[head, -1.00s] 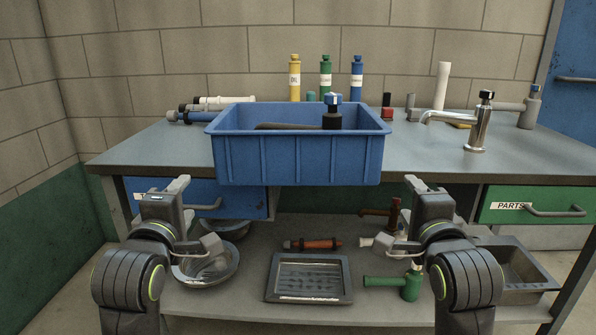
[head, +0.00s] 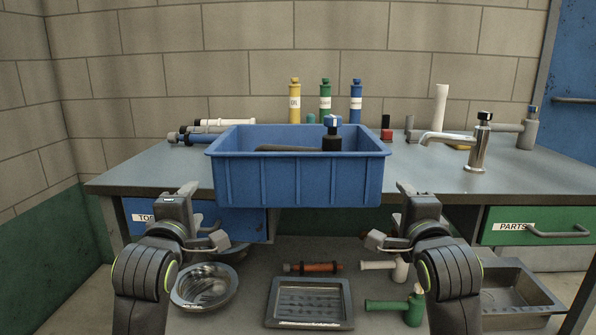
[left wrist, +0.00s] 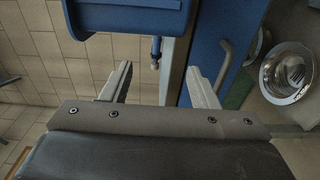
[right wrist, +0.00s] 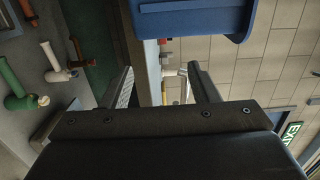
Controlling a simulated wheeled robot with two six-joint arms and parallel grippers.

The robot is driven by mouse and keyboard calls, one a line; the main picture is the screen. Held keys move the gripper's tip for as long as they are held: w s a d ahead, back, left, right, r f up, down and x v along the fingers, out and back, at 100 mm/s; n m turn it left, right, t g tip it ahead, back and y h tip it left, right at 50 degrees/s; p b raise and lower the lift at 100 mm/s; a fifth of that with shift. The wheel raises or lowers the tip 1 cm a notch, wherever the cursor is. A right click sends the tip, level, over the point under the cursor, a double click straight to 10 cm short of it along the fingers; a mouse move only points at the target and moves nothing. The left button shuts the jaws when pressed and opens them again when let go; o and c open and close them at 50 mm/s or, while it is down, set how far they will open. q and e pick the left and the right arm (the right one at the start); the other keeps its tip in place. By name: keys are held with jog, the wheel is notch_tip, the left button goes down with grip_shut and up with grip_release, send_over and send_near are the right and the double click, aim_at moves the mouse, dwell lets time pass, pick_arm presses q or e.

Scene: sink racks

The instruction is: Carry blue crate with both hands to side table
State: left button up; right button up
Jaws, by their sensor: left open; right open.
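The blue crate (head: 298,182) sits at the front edge of the grey workbench in the head view, with a dark-handled tool (head: 331,138) inside. My left gripper (head: 205,215) is open and empty, in front of and left of the crate. My right gripper (head: 392,217) is open and empty, in front of and right of it. Both are apart from the crate. The crate also shows at the top of the left wrist view (left wrist: 125,18) and of the right wrist view (right wrist: 190,18), beyond the open fingers. No side table can be made out.
The workbench (head: 140,172) carries a faucet (head: 478,145) at right and several bottles (head: 325,100) behind the crate. Drawers (head: 530,226) sit under its top. The lower shelf holds a metal bowl (head: 205,285), a dark tray (head: 309,302) and tools.

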aim_at(214, 190)
pick_arm(q)
jog(key=shift+w+d, duration=0.25)
jog(key=shift+w, duration=1)
jog(key=shift+w+d, duration=0.25)
jog(key=shift+w, duration=1.05)
jog(key=shift+w+d, duration=0.25)
jog(key=shift+w, duration=1)
pick_arm(e)
jog(key=w+a, duration=0.1)
jog(key=w, duration=0.6)
jog(key=shift+w+a, duration=0.3)
pick_arm(q)
jog(key=shift+d, duration=0.4)
pick_arm(e)
jog(key=shift+a, duration=0.35)
